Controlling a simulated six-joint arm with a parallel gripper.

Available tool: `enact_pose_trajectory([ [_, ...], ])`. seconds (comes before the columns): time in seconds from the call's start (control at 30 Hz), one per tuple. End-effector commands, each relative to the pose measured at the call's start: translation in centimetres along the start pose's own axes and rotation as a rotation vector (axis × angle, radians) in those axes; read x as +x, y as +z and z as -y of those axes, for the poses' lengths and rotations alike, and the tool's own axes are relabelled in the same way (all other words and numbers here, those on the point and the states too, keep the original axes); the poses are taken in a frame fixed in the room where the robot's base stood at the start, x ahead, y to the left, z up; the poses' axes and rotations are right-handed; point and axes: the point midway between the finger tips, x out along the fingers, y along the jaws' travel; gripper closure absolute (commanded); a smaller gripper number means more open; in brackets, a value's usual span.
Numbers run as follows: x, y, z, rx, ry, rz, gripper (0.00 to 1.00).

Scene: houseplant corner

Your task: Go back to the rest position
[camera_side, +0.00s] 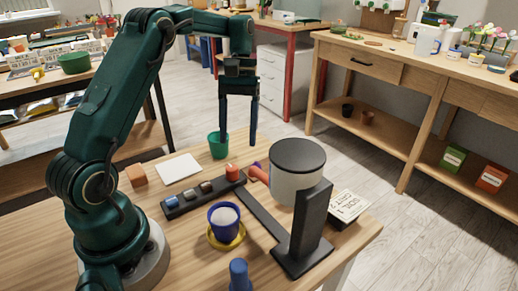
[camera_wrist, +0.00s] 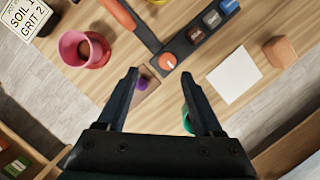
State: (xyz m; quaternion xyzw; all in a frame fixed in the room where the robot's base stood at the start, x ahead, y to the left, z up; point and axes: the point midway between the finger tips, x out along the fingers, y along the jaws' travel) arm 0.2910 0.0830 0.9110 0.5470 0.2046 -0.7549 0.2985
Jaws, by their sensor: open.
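My gripper (camera_side: 238,141) hangs from my green arm with its fingers pointing down, above the far part of the wooden table (camera_side: 165,245). In the wrist view my gripper (camera_wrist: 160,77) has its two dark fingers spread apart, with nothing held between the tips. A green cup (camera_side: 218,149) is close to the fingers in the side view. In the wrist view the green cup (camera_wrist: 187,114) is mostly hidden behind the right finger. A small purple thing (camera_wrist: 142,84) shows between the fingers, on the table side.
A black strip (camera_side: 180,208) with small coloured blocks and an orange knob (camera_side: 232,172) lies on the table. A black stand holds a grey cylinder (camera_side: 290,187). A blue pot (camera_side: 224,231) sits on a yellow saucer (camera_side: 240,239). White paper (camera_side: 178,167) and an orange block (camera_side: 136,175) lie left.

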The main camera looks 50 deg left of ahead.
Motion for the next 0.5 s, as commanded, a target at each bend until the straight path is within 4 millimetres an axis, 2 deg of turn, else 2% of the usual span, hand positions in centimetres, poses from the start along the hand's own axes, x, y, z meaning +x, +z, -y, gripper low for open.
enact_pose_trajectory([
  [0.03,-1.3,1.0,-0.7,0.029,0.0,-0.035,0.32],
  [0.2,-4.4,5.2,-2.3,0.133,0.0,-0.155,0.32],
  [0.33,-5.7,8.5,-2.9,0.221,0.005,-0.25,0.32],
  [0.5,-6.3,12.6,-3.0,0.342,0.019,-0.376,0.32],
])
